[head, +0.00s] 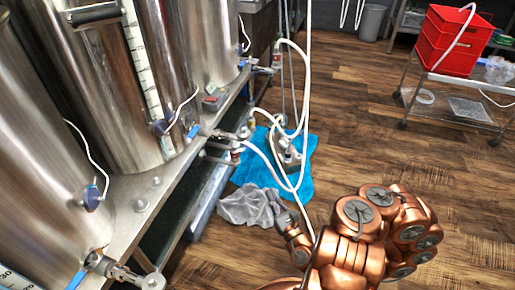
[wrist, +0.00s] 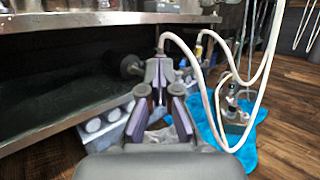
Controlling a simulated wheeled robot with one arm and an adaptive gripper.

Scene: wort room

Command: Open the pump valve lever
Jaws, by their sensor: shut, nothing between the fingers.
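The pump (head: 285,150) stands on a blue cloth on the floor, with white hoses running to it. In the wrist view the pump (wrist: 237,115) is right of my gripper, apart from it. I cannot make out its valve lever clearly. Blue-handled valves sit along the tank bench, one at the middle (head: 193,131) and one at the lower left (head: 77,280). My gripper (wrist: 160,70) is shut and empty, with its purple-padded fingers pointing forward near the bench's underside. In the head view my copper arm reaches in from the lower right.
Large steel tanks (head: 85,75) stand on a metal bench (head: 120,225) at left. Loose white hoses (wrist: 268,60) loop right of my gripper. A cart with red crates (head: 447,40) stands far right; wooden floor between is clear.

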